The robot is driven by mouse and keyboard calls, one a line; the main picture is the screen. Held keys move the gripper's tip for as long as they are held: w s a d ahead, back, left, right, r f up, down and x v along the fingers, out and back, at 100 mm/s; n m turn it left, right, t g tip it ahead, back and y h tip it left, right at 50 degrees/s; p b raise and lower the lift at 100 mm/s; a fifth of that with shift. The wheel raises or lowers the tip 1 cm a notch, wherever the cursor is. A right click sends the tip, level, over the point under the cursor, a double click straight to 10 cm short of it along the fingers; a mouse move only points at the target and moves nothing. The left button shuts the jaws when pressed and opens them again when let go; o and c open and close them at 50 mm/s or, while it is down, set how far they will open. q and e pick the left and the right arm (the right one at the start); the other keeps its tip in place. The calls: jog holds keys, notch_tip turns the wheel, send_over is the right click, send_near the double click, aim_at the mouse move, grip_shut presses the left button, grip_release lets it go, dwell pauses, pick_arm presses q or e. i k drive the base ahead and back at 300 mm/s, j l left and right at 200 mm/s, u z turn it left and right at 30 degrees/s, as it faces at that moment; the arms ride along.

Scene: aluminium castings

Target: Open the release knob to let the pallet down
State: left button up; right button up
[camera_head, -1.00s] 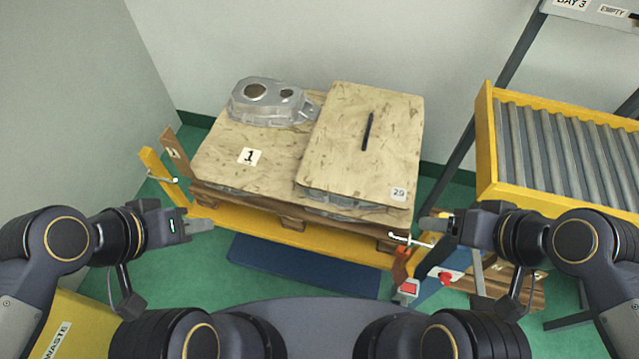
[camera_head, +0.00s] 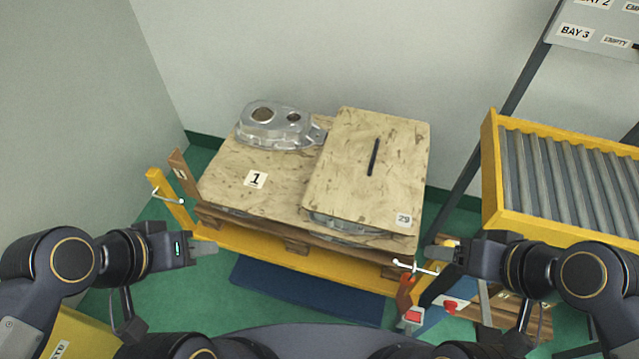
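A red knob (camera_head: 450,307) shows low right of the yellow lift frame (camera_head: 310,262), beside a small box with a red face (camera_head: 412,317). A white T-shaped handle (camera_head: 415,267) stands at the frame's right front corner. The wooden pallet (camera_head: 295,246) sits on the frame, carrying boards and castings. My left gripper (camera_head: 207,249) is left of the pallet's front edge, apart from it. My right gripper (camera_head: 435,251) is just above and right of the white handle; contact cannot be told. The finger gaps are not clear on either gripper. I see nothing held in them.
A silver casting (camera_head: 272,128) lies on the board marked 1 (camera_head: 240,185). A raised board marked 29 (camera_head: 345,190) bears a black bar (camera_head: 374,157). A yellow roller conveyor (camera_head: 490,190) stands right. A second handle (camera_head: 168,194) is at left. Green floor (camera_head: 195,295) is open front left.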

aim_at(450, 306)
jog(key=k+j+z, duration=0.5)
jog(key=l+u, duration=0.25)
jog(key=l, duration=0.3)
jog(key=l+u, duration=0.25)
jog(key=l, duration=0.3)
jog(key=k, duration=0.75)
